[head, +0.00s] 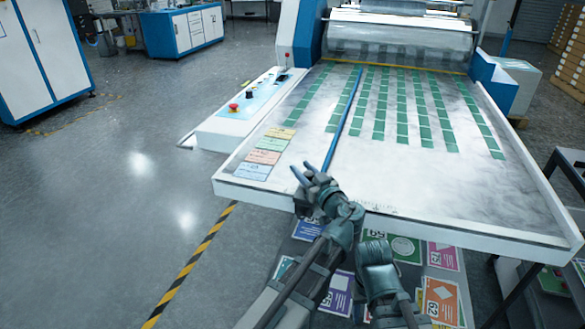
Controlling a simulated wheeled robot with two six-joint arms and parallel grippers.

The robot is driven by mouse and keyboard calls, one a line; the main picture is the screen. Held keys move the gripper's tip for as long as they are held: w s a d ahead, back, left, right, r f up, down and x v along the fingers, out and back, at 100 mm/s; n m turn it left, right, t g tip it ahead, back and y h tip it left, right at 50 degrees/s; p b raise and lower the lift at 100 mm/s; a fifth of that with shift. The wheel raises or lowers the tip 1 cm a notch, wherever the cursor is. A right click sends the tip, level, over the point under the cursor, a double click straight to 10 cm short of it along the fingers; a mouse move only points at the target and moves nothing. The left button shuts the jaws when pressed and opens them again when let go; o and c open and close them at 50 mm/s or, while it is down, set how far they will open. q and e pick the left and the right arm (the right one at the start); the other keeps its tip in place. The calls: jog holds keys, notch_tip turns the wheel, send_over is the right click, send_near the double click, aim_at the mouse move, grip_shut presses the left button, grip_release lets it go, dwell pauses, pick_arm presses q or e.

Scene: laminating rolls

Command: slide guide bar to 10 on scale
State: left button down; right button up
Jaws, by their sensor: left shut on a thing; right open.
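The guide bar (344,118) is a long, thin blue strip lying on the laminator's white feed table (450,205). It runs from near the rollers toward the front edge. My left gripper (309,174) is at the bar's near end and shut on it; the gripper partly hides that end. The scale (377,206) shows as small faint marks along the table's front edge, to the right of my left gripper. Its numbers are too small to read. My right gripper (375,252) is open and empty, low in front of the table edge; its fingertips are hard to make out.
Rows of green rectangles (402,115) cover the table's far part. Coloured labels (265,157) lie at its left front. A control panel with a red button (233,107) flanks the left side. Colourful printed sheets (440,298) lie below the front edge.

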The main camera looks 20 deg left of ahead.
pick_arm(q)
jog(key=shift+d, duration=0.5)
jog(key=shift+a, duration=0.15)
jog(key=c, duration=0.5)
grip_release()
jog(key=shift+s, duration=0.1)
